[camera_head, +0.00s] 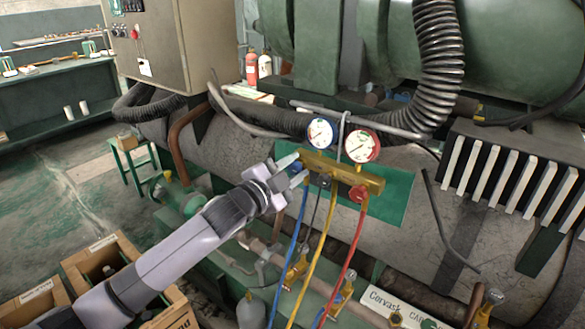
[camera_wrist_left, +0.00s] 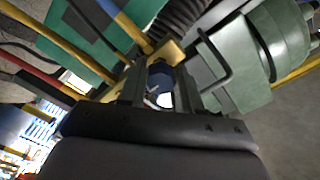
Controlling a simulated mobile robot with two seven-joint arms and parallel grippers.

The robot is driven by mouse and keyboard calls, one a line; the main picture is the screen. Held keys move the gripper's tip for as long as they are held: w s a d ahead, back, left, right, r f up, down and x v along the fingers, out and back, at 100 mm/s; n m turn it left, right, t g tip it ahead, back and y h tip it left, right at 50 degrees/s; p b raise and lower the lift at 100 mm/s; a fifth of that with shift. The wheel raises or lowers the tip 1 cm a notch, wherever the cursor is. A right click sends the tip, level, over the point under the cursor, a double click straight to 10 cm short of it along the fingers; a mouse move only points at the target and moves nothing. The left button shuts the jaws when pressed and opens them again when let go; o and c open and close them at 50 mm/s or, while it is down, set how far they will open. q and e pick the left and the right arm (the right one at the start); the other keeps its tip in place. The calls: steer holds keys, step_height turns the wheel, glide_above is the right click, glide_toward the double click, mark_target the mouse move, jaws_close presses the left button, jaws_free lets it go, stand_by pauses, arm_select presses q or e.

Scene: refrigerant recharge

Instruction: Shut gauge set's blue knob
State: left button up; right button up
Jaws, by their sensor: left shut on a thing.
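The gauge set hangs in front of a green panel, with a brass manifold bar (camera_head: 342,172), a blue-rimmed gauge (camera_head: 321,133) and a red-rimmed gauge (camera_head: 361,146). Its blue knob (camera_head: 297,166) is at the left end of the bar, mostly hidden by my left gripper (camera_head: 293,169). In the left wrist view the dark blue knob (camera_wrist_left: 160,72) sits between the two fingers of my left gripper (camera_wrist_left: 160,92), which are shut on it. The red knob (camera_head: 358,194) is at the bar's right end. My right gripper is not in view.
Blue (camera_head: 290,254), yellow (camera_head: 321,248) and red hoses (camera_head: 350,254) hang below the bar. A ribbed black duct (camera_head: 439,40) and large green tanks stand behind. Floor (camera_head: 60,185) is open at left.

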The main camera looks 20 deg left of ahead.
arm_select(q)
steer(key=o, duration=1)
steer(key=shift+o, duration=0.2)
steer(key=b+v, duration=0.1)
steer(key=v, duration=0.6)
steer(key=shift+s, duration=0.1)
steer(key=s+f+n+g+y, duration=0.1)
steer(key=s+f+n, duration=0.3)
steer(key=s+f, duration=0.5)
steer(key=s+d+f+n+g+y, duration=0.1)
steer(key=s+f+n+g, duration=0.2)
steer(key=s+f, duration=0.6)
step_height(320, 180, down, 7)
steer(key=shift+r+n+g+y, duration=0.1)
steer(key=shift+n+g+y, duration=0.25)
steer(key=shift+n, duration=0.85)
steer(key=s+f+n, duration=0.1)
steer(key=s+f, duration=0.1)
steer(key=s+f+g+y, duration=0.1)
steer(key=s, duration=0.2)
steer(key=s+f+n+g, duration=0.1)
steer(key=s+f, duration=0.1)
steer(key=s, duration=0.1)
steer(key=shift+s+a+f+n, duration=0.2)
steer(key=shift+a+f+n, duration=0.1)
steer(key=shift+c, duration=0.3)
